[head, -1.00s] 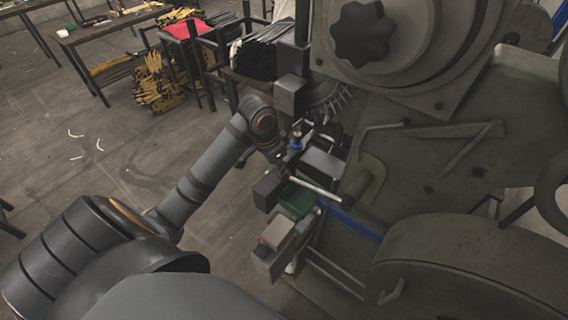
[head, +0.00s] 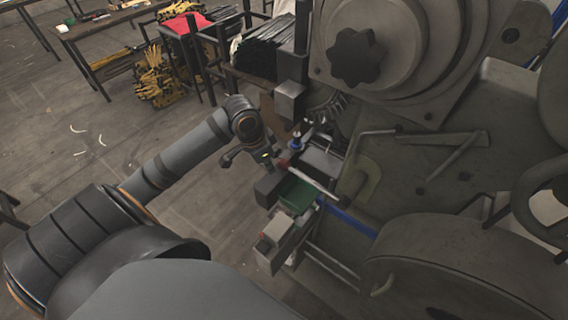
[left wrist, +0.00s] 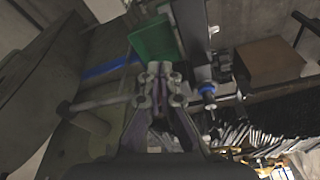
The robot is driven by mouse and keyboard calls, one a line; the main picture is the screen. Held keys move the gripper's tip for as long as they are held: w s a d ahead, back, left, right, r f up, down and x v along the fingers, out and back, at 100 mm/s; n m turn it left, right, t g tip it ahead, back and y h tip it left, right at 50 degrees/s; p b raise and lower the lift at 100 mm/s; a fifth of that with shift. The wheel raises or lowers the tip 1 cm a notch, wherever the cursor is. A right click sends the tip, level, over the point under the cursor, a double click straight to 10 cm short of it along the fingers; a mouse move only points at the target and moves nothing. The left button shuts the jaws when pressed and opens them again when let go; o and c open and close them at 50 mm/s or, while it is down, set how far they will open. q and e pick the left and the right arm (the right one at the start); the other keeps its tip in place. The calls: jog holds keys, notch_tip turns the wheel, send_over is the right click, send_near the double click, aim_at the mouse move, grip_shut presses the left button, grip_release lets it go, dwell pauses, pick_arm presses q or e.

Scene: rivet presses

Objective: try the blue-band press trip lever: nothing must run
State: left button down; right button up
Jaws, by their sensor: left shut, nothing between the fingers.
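The blue-band press is the large grey-green machine on the right in the head view, with a blue band (head: 347,218) low on its near side. A pale rod that looks like the trip lever (head: 322,184) sticks out above the band; it also shows in the left wrist view (left wrist: 102,102). My left gripper (head: 281,162) is beside the rod's outer end, small and partly hidden. In the left wrist view its fingertips (left wrist: 160,70) are together and empty, close to the rod's end; I cannot tell whether they touch it. My right gripper is not in view.
A green tray (head: 298,195) sits just beyond the fingertips, and a blue-collared fitting (head: 295,143) stands close by. A grey box (head: 280,232) is on the near side. A rack with dark strips (head: 264,55) stands behind. The floor to the left is mostly clear.

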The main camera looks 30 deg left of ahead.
pick_arm(q)
jog(key=shift+v, duration=2.4)
jog(key=shift+f, duration=0.1)
jog(key=w+a+f+n+t+y, duration=0.1)
jog(key=w+a+f+n, duration=0.2)
jog(key=a+f, duration=0.5)
jog(key=w+a+f+n+t, duration=0.1)
jog(key=w+a+f+n, duration=0.25)
jog(key=f, duration=0.95)
jog(key=s+a+f+y, duration=0.1)
jog(key=s+a+f, duration=0.15)
jog(key=f, duration=0.45)
jog(key=s+a+f, duration=0.1)
jog(key=s+f, duration=0.3)
jog(key=f, duration=0.2)
jog(key=s+d+f+g+y, duration=0.1)
jog(key=s+d+f, duration=0.2)
jog(key=s+f, duration=0.45)
jog(key=s+d+f+g, duration=0.1)
jog(key=s+d+f, duration=0.2)
jog(key=s+f, duration=0.45)
jog(key=s+d+f+m, duration=0.1)
jog(key=s+d+f, duration=0.2)
jog(key=s+d, duration=0.2)
jog(key=s+d+f+m+g+h, duration=0.1)
jog(key=s+d+f, duration=0.2)
jog(key=s+d, duration=0.3)
jog(key=s, duration=0.4)
jog(key=shift+s+f, duration=0.25)
jog(key=shift+s, duration=0.05)
